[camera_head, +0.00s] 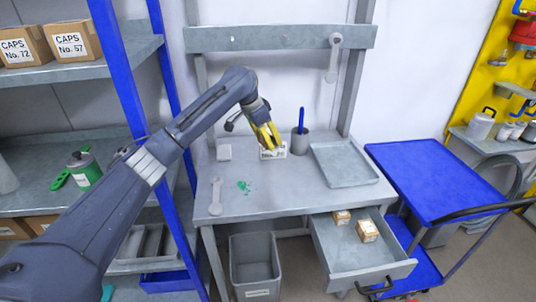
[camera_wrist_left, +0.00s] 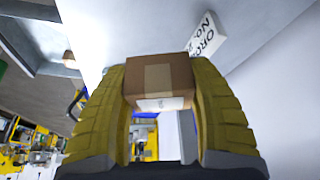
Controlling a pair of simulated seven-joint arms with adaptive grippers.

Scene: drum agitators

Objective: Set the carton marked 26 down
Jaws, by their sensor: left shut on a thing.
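My left gripper (camera_head: 268,138) reaches over the grey workbench (camera_head: 265,186) with its yellow fingers pointing down. In the left wrist view it is shut on a small brown carton (camera_wrist_left: 165,78) with a pale tape strip and a white label. I cannot read a number on this label. The fingers press on two opposite sides of the carton. In the head view the fingers hide most of it, so I cannot tell whether it touches the bench. A white lettered block (camera_head: 273,153) is just behind or under the fingers; it also shows in the left wrist view (camera_wrist_left: 206,38).
A blue pen stands in a grey cup (camera_head: 300,142) right of the gripper. A grey tray (camera_head: 345,165) fills the bench's right side. The drawer (camera_head: 375,260) is open with two small cartons (camera_head: 367,231).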

